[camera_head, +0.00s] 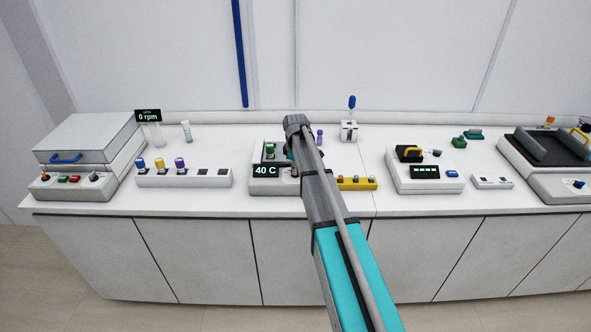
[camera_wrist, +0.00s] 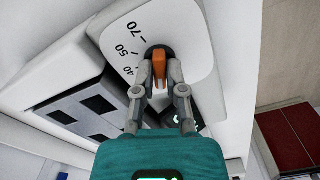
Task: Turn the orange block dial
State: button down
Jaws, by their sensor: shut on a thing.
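The orange block dial (camera_wrist: 159,66) shows in the wrist view, on a pale panel (camera_wrist: 183,30) with a printed scale that reads 40, 50 and 70. My gripper (camera_wrist: 160,75) is shut on the dial, one finger on each side of it. In the head view my arm reaches over the bench to a white device with a "40 C" display (camera_head: 266,171). My arm hides the dial and part of that device there.
A yellow block strip (camera_head: 357,183) lies just right of my arm. A rack with coloured caps (camera_head: 210,178) stands to the left. A white device with a yellow handle (camera_head: 425,183) stands to the right. The bench front strip is clear.

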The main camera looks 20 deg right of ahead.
jog(key=shift+n, duration=1.2)
jog(key=c, duration=0.7)
grip_release()
jog(key=shift+m, duration=0.4)
